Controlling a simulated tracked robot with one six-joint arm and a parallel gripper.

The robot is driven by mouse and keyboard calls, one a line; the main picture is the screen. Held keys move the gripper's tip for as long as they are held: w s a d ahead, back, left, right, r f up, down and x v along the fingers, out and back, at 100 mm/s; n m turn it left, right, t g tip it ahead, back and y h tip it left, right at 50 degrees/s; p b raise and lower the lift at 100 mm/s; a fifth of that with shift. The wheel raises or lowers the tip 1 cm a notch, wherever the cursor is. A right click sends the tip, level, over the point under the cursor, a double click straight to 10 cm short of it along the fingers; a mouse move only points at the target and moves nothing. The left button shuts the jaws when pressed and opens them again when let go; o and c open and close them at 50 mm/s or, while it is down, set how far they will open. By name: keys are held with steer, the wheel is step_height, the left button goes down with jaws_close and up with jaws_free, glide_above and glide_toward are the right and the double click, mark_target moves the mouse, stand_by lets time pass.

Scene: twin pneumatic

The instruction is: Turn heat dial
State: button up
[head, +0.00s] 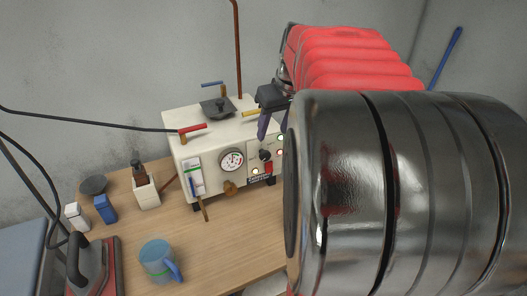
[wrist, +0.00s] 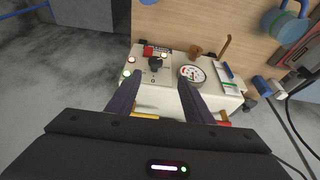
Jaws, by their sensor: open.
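The heat dial, a black knob (head: 265,155), sits on the front panel of a cream machine (head: 206,190), right of a round gauge (head: 231,161). In the wrist view the black knob (wrist: 155,64) lies beyond and between my open fingers, with the gauge (wrist: 191,73) to its right. My gripper (head: 268,122) hangs over the machine's front right edge, above the knob. In the wrist view my gripper (wrist: 158,82) is empty, its two dark fingers spread on either side of the knob's line. I cannot tell how far the tips are from the knob.
A red switch (wrist: 148,50) and small lights (wrist: 126,73) sit near the knob. An iron (head: 92,268) and a blue mug (head: 159,261) stand on the wooden table (head: 222,237). My arm hides the right side.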

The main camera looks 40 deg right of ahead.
mark_target(266, 153)
steer(key=shift+w+d+r, duration=0.1)
steer(key=shift+w+d, duration=0.05)
steer(key=shift+d, duration=0.25)
steer(key=x, duration=1.3)
steer(key=shift+w+d+f, duration=0.15)
steer(key=shift+w+f, duration=0.15)
steer(key=shift+w, duration=0.05)
steer(key=c, duration=1)
steer(key=shift+m, duration=0.3)
steer(key=shift+d+t, duration=0.1)
steer(key=shift+t, duration=0.2)
